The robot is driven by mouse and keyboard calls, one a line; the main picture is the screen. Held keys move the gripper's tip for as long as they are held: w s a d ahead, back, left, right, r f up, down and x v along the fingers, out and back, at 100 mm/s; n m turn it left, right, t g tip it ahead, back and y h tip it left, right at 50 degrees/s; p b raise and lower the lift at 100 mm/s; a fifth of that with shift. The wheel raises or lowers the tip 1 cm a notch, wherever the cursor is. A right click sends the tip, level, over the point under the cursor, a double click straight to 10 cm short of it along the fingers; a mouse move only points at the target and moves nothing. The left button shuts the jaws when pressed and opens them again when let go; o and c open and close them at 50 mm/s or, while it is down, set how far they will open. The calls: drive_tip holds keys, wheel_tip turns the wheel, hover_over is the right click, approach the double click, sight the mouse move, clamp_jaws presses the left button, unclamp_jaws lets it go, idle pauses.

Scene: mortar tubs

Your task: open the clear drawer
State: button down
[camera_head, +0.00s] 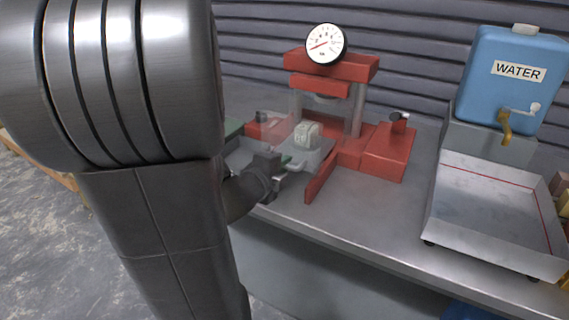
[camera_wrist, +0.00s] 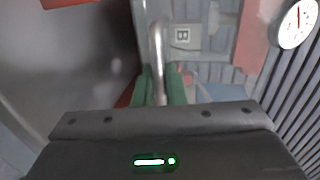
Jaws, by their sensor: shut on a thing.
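The clear drawer (camera_head: 312,160) is a see-through, greyish tray at the front of the red press. A pale block (camera_head: 305,134) shows in or behind it; in the wrist view a block (camera_wrist: 183,38) bears the letter B. My gripper (camera_head: 279,168) is at the drawer's front left. In the wrist view my gripper (camera_wrist: 161,88) has its green pads shut on a silver bar handle (camera_wrist: 157,45). How far the drawer stands out is hard to tell.
The red press (camera_head: 335,75) carries a round gauge (camera_head: 325,43). A red flap (camera_head: 321,176) sticks out beside the drawer. A blue water tank (camera_head: 512,75) and a metal tray (camera_head: 495,215) stand on the right. Bare bench (camera_head: 375,205) lies between. A ribbed wall rises behind.

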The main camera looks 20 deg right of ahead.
drive_tip(key=c, duration=1.6)
unclamp_jaws()
drive_tip(key=shift+c, duration=0.2)
drive_tip(key=p+v, duration=0.2)
drive_tip(key=v, duration=1.1)
drive_tip(key=shift+s+a, duration=0.2)
drive_tip(key=shift+s, duration=0.1)
drive_tip(key=shift+r, duration=0.1)
drive_tip(key=shift+d, duration=0.1)
drive_tip(key=shift+b+x, duration=1)
drive_tip(key=shift+x, duration=5.8)
